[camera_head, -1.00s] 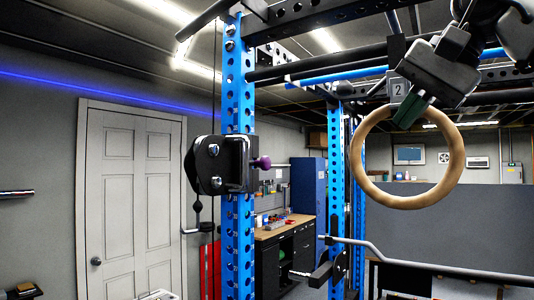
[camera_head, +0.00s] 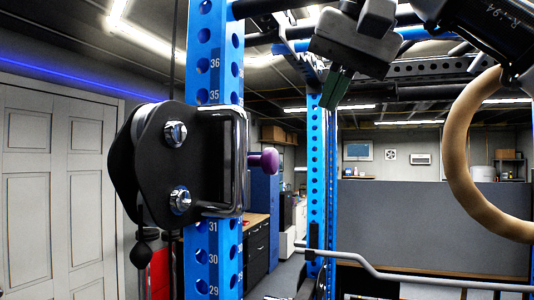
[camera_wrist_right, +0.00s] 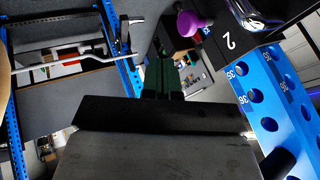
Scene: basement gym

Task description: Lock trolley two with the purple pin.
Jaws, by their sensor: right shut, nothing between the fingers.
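Trolley two (camera_head: 150,165) is a black pulley carriage with a steel bracket around the blue numbered upright (camera_head: 208,70), between holes 35 and 31. The purple pin (camera_head: 266,160) shows as a round knob with a collar on the bracket's right side. I cannot tell how deep it sits. In the right wrist view the purple pin (camera_wrist_right: 190,22) is at the top, beside a black plate marked 2 (camera_wrist_right: 229,42). My right gripper (camera_head: 335,88), with green fingers, is shut and empty, above and right of the knob, apart from it. My left gripper is not in view.
A wooden ring (camera_head: 462,150) hangs at the right, near my right arm. A second blue upright (camera_head: 317,160) and a bent grey bar (camera_head: 400,278) stand beyond the pin. A white door (camera_head: 60,180) is at the left. The space right of the knob looks clear.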

